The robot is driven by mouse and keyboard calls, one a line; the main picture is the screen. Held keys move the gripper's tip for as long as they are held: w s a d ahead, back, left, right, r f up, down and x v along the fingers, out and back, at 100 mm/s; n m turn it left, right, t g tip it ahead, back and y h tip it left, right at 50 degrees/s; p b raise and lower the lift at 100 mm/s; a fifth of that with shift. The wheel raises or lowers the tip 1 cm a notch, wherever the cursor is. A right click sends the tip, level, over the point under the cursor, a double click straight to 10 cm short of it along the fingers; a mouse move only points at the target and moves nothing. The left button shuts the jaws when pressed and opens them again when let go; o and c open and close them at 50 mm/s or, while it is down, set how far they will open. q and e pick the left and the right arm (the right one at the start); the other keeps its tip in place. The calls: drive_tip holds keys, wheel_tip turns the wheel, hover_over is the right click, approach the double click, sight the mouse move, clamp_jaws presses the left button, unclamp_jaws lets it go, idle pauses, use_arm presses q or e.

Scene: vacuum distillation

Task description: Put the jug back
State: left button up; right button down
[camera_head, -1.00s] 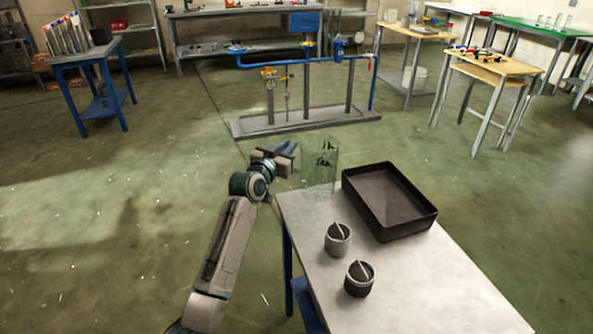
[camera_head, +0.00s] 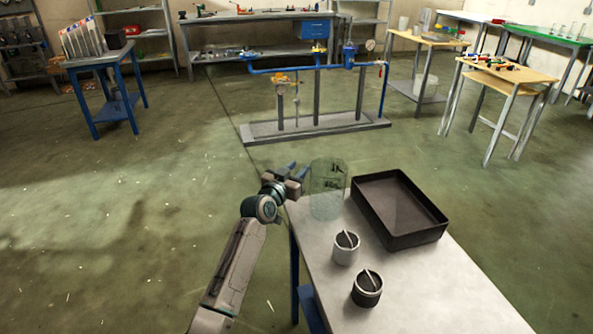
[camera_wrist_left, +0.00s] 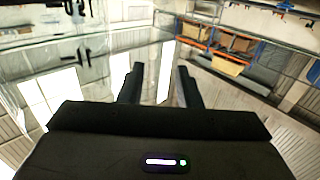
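The jug (camera_head: 327,190) is a clear, see-through glass vessel with dark marks. In the head view it is upright at the far left corner of the table (camera_head: 400,275), left of the black tray. My left gripper (camera_head: 298,171) is at its left side, level with its upper part. In the left wrist view the two dark fingers (camera_wrist_left: 160,85) are apart with nothing clearly gripped between them. Clear glass with black marks (camera_wrist_left: 75,45) fills the upper left there. Whether a finger touches the glass, I cannot tell. My right gripper is out of view.
The black tray (camera_head: 412,240) is empty, close to the right of the jug. A light grey cup (camera_head: 345,248) and a dark cup (camera_head: 367,289), each with a stick in it, stand nearer on the table. The floor left of the table is clear.

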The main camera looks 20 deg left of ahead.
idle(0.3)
use_arm(q)
drive_tip(key=shift+s, duration=0.15)
drive_tip(key=s+a, duration=0.2)
drive_tip(key=s, duration=1)
drive_tip(key=s+f+g+y, duration=0.1)
drive_tip(key=s+f+g, duration=0.3)
drive_tip(key=f, duration=0.6)
drive_tip(key=s+f+n+g, duration=0.1)
drive_tip(key=s+f, duration=0.5)
drive_tip(key=f, duration=0.3)
drive_tip(key=s+f+g+y, duration=0.1)
drive_tip(key=s+f+g, duration=0.2)
drive_tip(key=s+f, duration=0.5)
drive_tip(key=s+a+f+g+y, duration=0.1)
drive_tip(key=s+f+g, duration=0.2)
drive_tip(key=s+f, duration=0.5)
drive_tip(key=s+a+f+g+y, duration=0.1)
drive_tip(key=s+f+g, duration=0.3)
drive_tip(key=s+f, duration=0.5)
drive_tip(key=s, duration=0.5)
drive_tip(key=shift+s+a+f+n+g, duration=0.2)
drive_tip(key=shift+s+a+n+g, duration=0.05)
drive_tip(key=shift+a+n+g, duration=0.1)
